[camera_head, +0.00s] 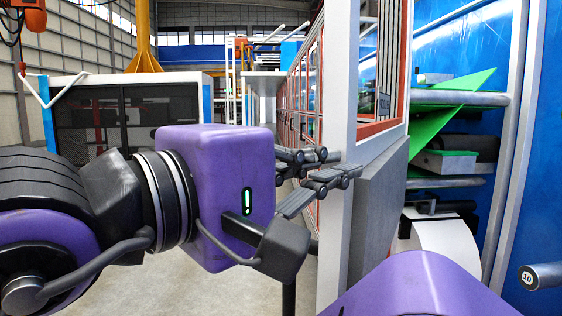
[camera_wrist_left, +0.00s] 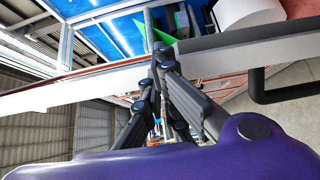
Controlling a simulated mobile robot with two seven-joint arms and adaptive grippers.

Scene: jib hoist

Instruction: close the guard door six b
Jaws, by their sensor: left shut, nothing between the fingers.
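A tall white door frame with red-orange edging (camera_head: 337,90) stands right of centre in the head view, with a grey lower panel (camera_head: 379,215). It looks like the guard door, swung open and seen nearly edge on; I cannot read a label on it. My left gripper (camera_head: 338,172) is shut and empty, its fingertips close to the white edge; I cannot tell whether they touch. In the left wrist view the shut fingertips (camera_wrist_left: 164,58) overlap the white frame (camera_wrist_left: 95,85). My right gripper is out of view.
A blue machine (camera_head: 465,40) with green sheets (camera_head: 440,115) and grey rails fills the right. A round-ended grey bar marked 10 (camera_head: 540,277) juts in at lower right. A white-framed dark-windowed enclosure (camera_head: 125,110) stands back left. Grey floor shows between.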

